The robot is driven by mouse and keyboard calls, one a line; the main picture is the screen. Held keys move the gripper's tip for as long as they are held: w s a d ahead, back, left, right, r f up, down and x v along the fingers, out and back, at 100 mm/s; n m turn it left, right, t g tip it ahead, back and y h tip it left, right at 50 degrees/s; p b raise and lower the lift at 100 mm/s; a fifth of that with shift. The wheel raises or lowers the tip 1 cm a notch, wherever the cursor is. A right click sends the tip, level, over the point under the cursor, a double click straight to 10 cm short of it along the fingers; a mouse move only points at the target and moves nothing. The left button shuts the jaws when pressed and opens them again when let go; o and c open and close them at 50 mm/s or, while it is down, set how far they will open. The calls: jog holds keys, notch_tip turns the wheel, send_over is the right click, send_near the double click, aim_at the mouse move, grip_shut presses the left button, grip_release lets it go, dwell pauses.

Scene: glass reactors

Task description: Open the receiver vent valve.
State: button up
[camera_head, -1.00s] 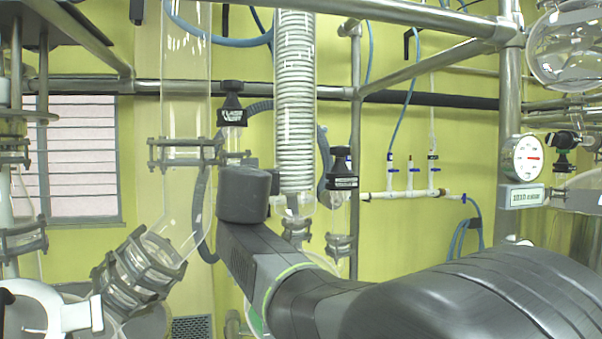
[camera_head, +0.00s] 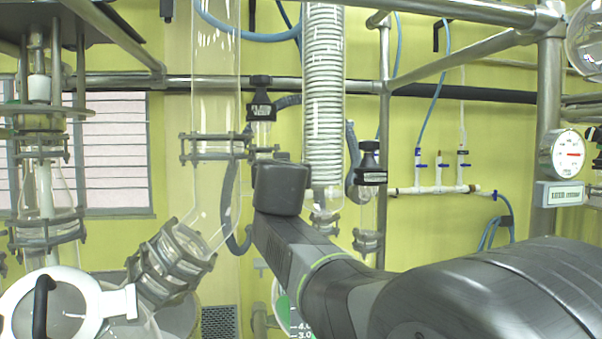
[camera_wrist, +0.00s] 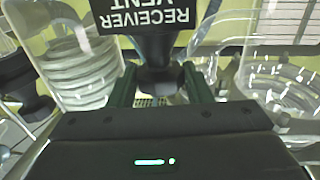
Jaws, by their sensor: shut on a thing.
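The receiver vent valve shows at the top of the wrist view as a black label plate (camera_wrist: 143,17) with white "RECEIVER VENT" lettering, upside down. Its black knob (camera_wrist: 158,78) narrows below the plate, between the two dark green fingers of my gripper (camera_wrist: 160,88). My gripper is shut on this knob. In the head view my gripper is hidden. Two black-capped valves with label plates stand there, one on the left (camera_head: 261,84) and one on the right (camera_head: 371,176). I cannot read for sure which is the receiver vent.
A glass coil condenser (camera_head: 323,90) hangs between the two valves. A wide glass tube (camera_head: 215,85) stands left of it. Steel frame bars (camera_head: 470,10) cross overhead. A gauge (camera_head: 563,153) is at the right. Coiled glass (camera_wrist: 70,65) lies close beside my gripper.

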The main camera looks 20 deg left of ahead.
jog(key=shift+f+y, duration=0.1)
jog(key=shift+y, duration=0.2)
jog(key=shift+w+d+n+g+y+p, duration=0.15)
jog(key=shift+n+g+y+p, duration=0.65)
jog(key=shift+n+y, duration=0.1)
jog(key=n+g+y+p, duration=0.1)
jog(key=p, duration=0.2)
jog(key=n+g+y+p, duration=0.1)
jog(key=p, duration=0.1)
jog(key=shift+w+d+r+y+p, duration=0.1)
jog(key=shift+d+r+y+p, duration=0.05)
jog(key=shift+r+y+p, duration=0.2)
jog(key=shift+d+f+n+g+y, duration=0.15)
jog(key=shift+n+g+y, duration=0.65)
jog(key=shift+y, duration=0.05)
jog(key=shift+w+n+g+y, duration=0.1)
jog(key=shift+n+g+y, duration=0.4)
jog(key=shift+n+g, duration=0.4)
jog(key=shift+g, duration=0.5)
